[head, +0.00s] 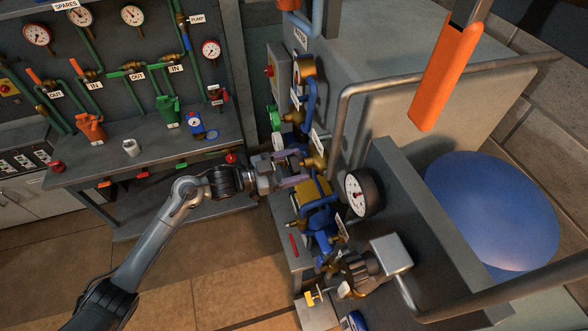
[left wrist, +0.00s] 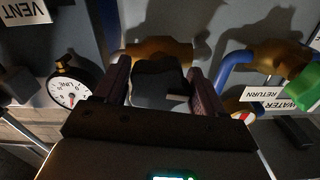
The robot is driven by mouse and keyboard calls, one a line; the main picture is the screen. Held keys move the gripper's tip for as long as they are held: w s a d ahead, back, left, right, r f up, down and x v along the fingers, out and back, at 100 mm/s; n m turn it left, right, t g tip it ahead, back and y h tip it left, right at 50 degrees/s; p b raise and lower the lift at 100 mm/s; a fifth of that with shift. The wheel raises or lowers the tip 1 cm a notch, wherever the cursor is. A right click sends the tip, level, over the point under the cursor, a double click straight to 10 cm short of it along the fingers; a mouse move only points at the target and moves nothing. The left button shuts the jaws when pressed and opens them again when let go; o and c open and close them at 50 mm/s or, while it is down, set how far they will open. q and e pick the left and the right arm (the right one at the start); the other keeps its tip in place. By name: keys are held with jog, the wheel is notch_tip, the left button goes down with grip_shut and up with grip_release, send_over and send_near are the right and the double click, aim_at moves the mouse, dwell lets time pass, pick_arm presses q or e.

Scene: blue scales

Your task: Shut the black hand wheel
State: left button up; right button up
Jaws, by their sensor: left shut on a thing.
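The black hand wheel (left wrist: 158,84) shows in the left wrist view, in front of a brass valve body (left wrist: 150,50). It sits between the two dark reddish fingers of my left gripper (left wrist: 163,90), which is shut on it. In the head view my left gripper (head: 292,171) reaches in from the left to the pipework at the middle. There the gripper and nearby fittings hide most of the wheel, and I cannot make it out clearly. My right gripper is not in view.
Blue pipes and a brass block (head: 312,190) crowd close to the gripper. A pressure gauge (head: 361,192) stands to its right. A bench (head: 75,181) stands at left.

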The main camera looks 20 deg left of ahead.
pick_arm(q)
jog(key=m+b, duration=1.3)
jog(key=shift+w+a+b, duration=0.1)
jog(key=shift+b, duration=0.3)
jog(key=shift+m+b, duration=0.8)
jog(key=shift+m, duration=0.3)
jog(key=shift+r+m+b, duration=0.2)
jog(key=shift+m+b, duration=0.1)
jog(key=o, duration=1)
jog(key=shift+c, duration=0.2)
